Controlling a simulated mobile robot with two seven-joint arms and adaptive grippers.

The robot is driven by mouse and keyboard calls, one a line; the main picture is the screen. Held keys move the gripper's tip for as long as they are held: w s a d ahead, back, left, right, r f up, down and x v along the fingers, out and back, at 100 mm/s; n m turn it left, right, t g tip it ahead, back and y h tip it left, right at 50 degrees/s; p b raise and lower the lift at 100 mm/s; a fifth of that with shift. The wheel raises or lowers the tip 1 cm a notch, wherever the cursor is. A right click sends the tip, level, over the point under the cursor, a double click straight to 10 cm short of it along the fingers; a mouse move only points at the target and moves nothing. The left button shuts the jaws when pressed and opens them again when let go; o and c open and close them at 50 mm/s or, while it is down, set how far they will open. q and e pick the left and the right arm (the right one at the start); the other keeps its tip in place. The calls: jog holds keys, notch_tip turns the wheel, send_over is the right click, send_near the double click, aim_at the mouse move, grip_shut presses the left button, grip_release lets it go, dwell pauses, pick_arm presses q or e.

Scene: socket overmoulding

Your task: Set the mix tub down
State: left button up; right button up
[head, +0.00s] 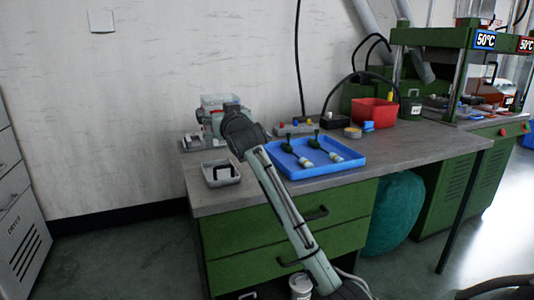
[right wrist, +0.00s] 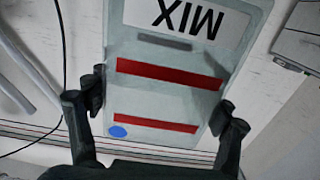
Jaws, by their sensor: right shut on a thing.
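The mix tub (right wrist: 165,97) is a pale grey-green, translucent box with a white MIX label, two red bands and a blue dot. In the right wrist view it sits between the two fingers of my right gripper (right wrist: 160,102), which is shut on its sides. In the head view the tub (head: 216,103) shows at the back left end of the bench, partly hidden by my right gripper (head: 236,122). I cannot tell whether its base touches anything.
On the grey bench (head: 410,150) stand a small grey tray (head: 237,180) with a dark part, a blue tray (head: 345,170) with two green-and-white pieces, and a red bin (head: 374,112). A green press (head: 430,38) stands at the right. The bench's front right is clear.

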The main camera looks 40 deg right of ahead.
jog(key=s+d+f, duration=0.2)
jog(key=d+f, duration=0.1)
jog(key=s+d+f, duration=0.2)
jog(key=f, duration=0.1)
jog(key=s+d+f, duration=0.1)
jog(key=d+f, duration=0.2)
jog(key=f, duration=0.1)
jog(key=shift+s+d, duration=0.35)
jog(key=shift+s, duration=0.05)
pick_arm(q)
jog(key=shift+s+f, duration=0.2)
jog(key=shift+f, duration=0.35)
pick_arm(e)
jog(key=shift+f, duration=0.15)
pick_arm(q)
jog(key=shift+s+f, duration=0.1)
jog(key=shift+s, duration=0.4)
pick_arm(e)
jog(key=o, duration=1.2)
jog(key=shift+c, duration=0.2)
